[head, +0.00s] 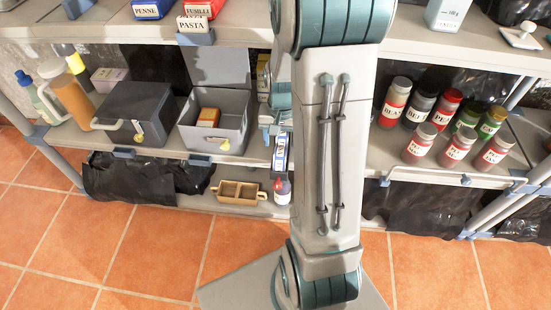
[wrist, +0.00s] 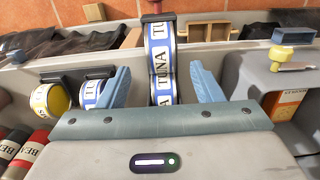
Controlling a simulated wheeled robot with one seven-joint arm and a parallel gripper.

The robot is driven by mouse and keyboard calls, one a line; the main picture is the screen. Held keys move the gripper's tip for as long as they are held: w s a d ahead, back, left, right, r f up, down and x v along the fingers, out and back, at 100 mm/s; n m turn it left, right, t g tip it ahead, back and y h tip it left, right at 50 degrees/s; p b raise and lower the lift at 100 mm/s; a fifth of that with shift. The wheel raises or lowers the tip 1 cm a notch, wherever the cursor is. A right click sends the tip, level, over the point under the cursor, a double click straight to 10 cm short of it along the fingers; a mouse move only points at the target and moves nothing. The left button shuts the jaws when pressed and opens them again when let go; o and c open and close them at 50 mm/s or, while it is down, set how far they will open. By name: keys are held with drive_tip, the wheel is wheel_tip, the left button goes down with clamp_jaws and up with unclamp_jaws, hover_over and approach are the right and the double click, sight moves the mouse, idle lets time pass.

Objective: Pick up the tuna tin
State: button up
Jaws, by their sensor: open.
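Tuna tins with blue-and-white labels reading TUNA (wrist: 160,62) stand in a column at the middle of the wrist view, behind a dark clip. My gripper (wrist: 161,70) is open, with one blue finger to the left of this column and one to the right. No tin is visibly gripped. Another blue-and-white tin (wrist: 90,93) lies left of the left finger, and a yellow tin (wrist: 48,98) is further left. In the head view the blue-and-white tuna labels (head: 281,152) show beside my arm, which hides much of the shelf there.
An open grey box (head: 235,137) holding a small brown box (head: 208,117) stands left of the tins. A closed dark box (head: 133,125) is further left. A divided wooden tray (head: 238,193) is below. Several labelled jars (head: 420,142) stand right of my arm. An upper shelf (head: 90,32) overhangs.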

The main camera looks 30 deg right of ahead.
sight(280, 151)
wheel_tip(280, 151, down, 8)
drive_tip(key=b, duration=0.3)
drive_tip(key=shift+w, duration=0.1)
drive_tip(key=shift+r, duration=0.15)
drive_tip(key=c, duration=1.2)
